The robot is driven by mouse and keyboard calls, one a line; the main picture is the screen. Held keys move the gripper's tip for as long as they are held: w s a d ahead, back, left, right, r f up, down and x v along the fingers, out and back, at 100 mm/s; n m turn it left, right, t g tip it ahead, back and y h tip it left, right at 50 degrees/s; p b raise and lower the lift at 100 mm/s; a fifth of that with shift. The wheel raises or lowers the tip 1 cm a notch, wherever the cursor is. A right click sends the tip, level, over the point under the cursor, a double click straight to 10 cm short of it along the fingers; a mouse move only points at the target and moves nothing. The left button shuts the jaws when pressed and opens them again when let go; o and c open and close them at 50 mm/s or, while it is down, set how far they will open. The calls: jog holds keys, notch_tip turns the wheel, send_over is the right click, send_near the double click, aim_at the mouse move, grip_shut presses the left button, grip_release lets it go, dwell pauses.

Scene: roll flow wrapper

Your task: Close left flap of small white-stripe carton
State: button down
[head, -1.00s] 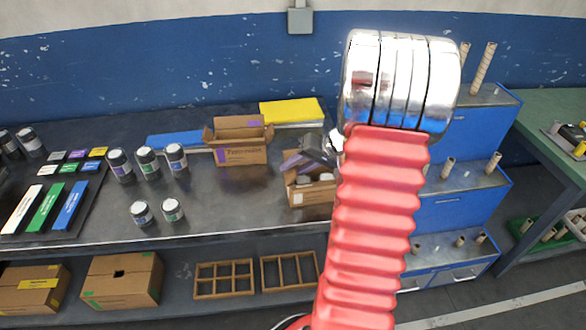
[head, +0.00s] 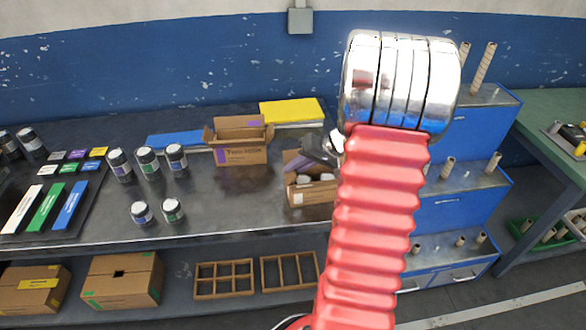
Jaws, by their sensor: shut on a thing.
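The small carton (head: 322,193) is a brown open box near the front right of the bench, partly behind my red arm. White contents (head: 303,179) show inside it. A brown flap (head: 291,158) stands up at its back left. My gripper (head: 305,163), dark grey with a purplish tint, is over the back of the carton, close to this flap. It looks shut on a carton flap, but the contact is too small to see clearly. The carton's right side and much of my wrist are hidden by my arm.
A larger open carton (head: 240,152) with a purple mark stands behind left. Several jars (head: 147,160) stand left of it. Yellow (head: 290,110) and blue (head: 180,140) stacks lie at the back. Blue drawer units (head: 455,210) stand right. The bench front is clear.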

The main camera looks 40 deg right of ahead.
jog(key=shift+s+d+f+m+t+y, duration=0.15)
jog(key=shift+d+f+t+y, duration=0.05)
jog(key=shift+t+y, duration=0.25)
jog(key=shift+s+d+f+m+t+y, duration=0.1)
jog(key=shift+d+f+m+t+y, duration=0.1)
jog(key=shift+t+y, duration=0.25)
jog(key=c, duration=1.8)
grip_release()
jog(key=shift+c, duration=0.2)
jog(key=v, duration=1.3)
jog(key=shift+s+d+r, duration=0.15)
jog(key=shift+s+d, duration=0.1)
jog(key=shift+d, duration=0.15)
